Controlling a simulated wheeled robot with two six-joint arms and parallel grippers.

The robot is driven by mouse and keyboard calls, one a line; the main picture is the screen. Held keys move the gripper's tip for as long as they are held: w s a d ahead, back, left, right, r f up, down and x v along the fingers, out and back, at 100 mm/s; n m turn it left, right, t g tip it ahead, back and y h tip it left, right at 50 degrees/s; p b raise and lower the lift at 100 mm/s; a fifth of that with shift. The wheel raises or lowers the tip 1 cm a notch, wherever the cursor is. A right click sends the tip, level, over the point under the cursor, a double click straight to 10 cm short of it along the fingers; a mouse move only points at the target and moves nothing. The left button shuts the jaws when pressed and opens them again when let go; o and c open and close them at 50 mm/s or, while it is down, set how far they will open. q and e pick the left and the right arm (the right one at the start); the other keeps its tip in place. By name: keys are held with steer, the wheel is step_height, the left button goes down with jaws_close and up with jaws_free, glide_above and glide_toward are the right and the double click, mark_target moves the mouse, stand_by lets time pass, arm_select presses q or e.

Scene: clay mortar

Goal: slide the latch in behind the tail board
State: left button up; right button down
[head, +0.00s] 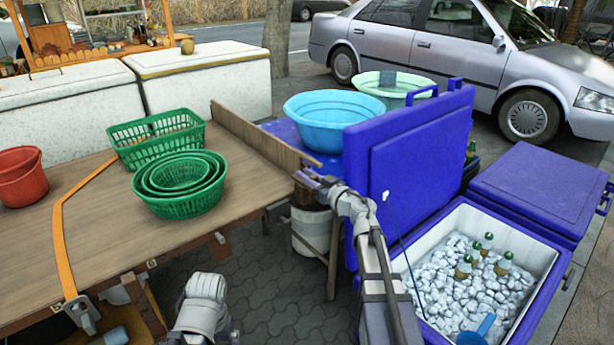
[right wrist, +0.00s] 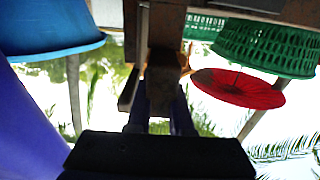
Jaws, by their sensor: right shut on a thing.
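The tail board (head: 262,138) is a long plain wooden board standing on edge along the right end of the wooden table (head: 100,225). My right gripper (head: 308,184) is at the near end of this board, just below and beside its tip. It is shut on the latch, a brown wooden piece that shows in the right wrist view (right wrist: 165,75) between the dark fingers. In the head view the latch is mostly hidden by the gripper, so I cannot tell whether it touches the board. My left gripper is not in view; a grey part of my arm shows at the bottom.
A green crate (head: 155,137) and stacked green baskets (head: 180,203) stand on the table beside the board. A blue basin (head: 330,120) is behind my gripper. An open blue cooler lid (head: 410,150) rises close on the right, above ice and bottles. A white bucket (head: 310,232) stands below.

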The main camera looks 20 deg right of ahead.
stand_by(0.9)
steer(key=x, duration=0.4)
steer(key=shift+w, duration=0.1)
steer(key=c, duration=0.8)
jaws_free()
steer(key=v, duration=0.8)
steer(key=shift+a, duration=0.1)
